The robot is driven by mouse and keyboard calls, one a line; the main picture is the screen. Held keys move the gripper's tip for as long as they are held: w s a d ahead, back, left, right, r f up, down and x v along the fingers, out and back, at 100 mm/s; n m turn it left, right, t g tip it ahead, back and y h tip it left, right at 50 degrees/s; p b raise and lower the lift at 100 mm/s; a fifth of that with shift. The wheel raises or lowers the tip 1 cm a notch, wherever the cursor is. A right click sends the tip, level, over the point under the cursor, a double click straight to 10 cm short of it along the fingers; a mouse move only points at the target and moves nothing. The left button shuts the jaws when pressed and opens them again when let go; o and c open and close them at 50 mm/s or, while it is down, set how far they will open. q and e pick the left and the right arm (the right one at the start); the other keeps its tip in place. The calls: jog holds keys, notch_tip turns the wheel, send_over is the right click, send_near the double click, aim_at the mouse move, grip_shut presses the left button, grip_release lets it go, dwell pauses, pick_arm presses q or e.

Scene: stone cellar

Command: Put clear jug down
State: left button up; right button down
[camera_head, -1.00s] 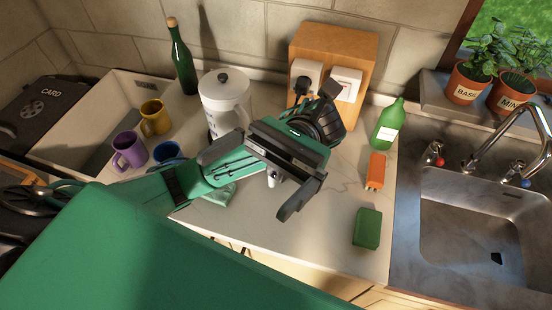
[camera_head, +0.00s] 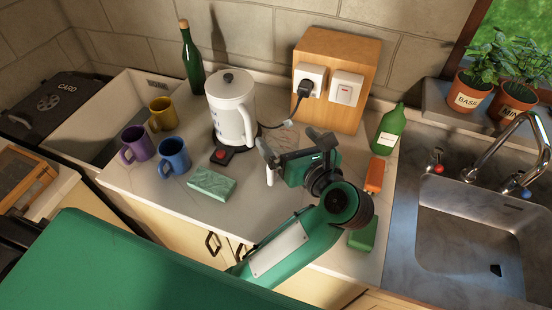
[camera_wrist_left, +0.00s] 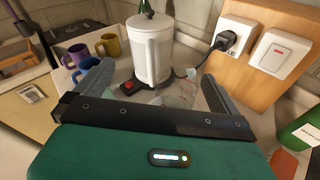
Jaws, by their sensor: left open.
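The clear jug is hard to make out. In the left wrist view a faint see-through shape, which seems to be the clear jug (camera_wrist_left: 180,92), stands on the counter between my fingers. In the head view only faint glassy traces show near the fingers, and I cannot tell its outline. My left gripper (camera_head: 290,143) is open, low over the counter, right of the white kettle (camera_head: 230,108). Its two fingers also show spread in the left wrist view (camera_wrist_left: 188,95). I cannot tell whether either finger touches the jug. My right gripper is not in view.
A wooden socket box (camera_head: 338,62) with a plugged cord stands behind. Mugs, including a blue mug (camera_head: 174,155), and a pale green block (camera_head: 212,185) are left.

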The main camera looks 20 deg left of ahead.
aim_at(290, 148)
pick_arm(q)
jog(key=d+f+h, duration=0.3)
jog(key=f, duration=0.1)
jog(key=shift+n, duration=0.3)
jog(key=p+x, duration=0.1)
jog(key=x, duration=0.1)
jog(key=p+x, duration=0.1)
jog(key=x, duration=0.5)
jog(key=shift+d+f+p, duration=0.1)
jog(key=shift+f+p, duration=0.2)
jog(key=shift+p, duration=0.1)
jog(key=p+x, duration=0.3)
jog(key=x, duration=0.1)
jog(key=shift+a+f, duration=0.2)
jog(key=shift+a, duration=0.1)
jog(key=shift+w+a+f, duration=0.2)
jog(key=shift+w+f, duration=0.1)
jog(key=shift+w, duration=0.05)
jog(key=c, duration=1.3)
jog(key=shift+o, duration=0.2)
jog(key=shift+r+g, duration=0.1)
jog(key=shift+g, duration=0.2)
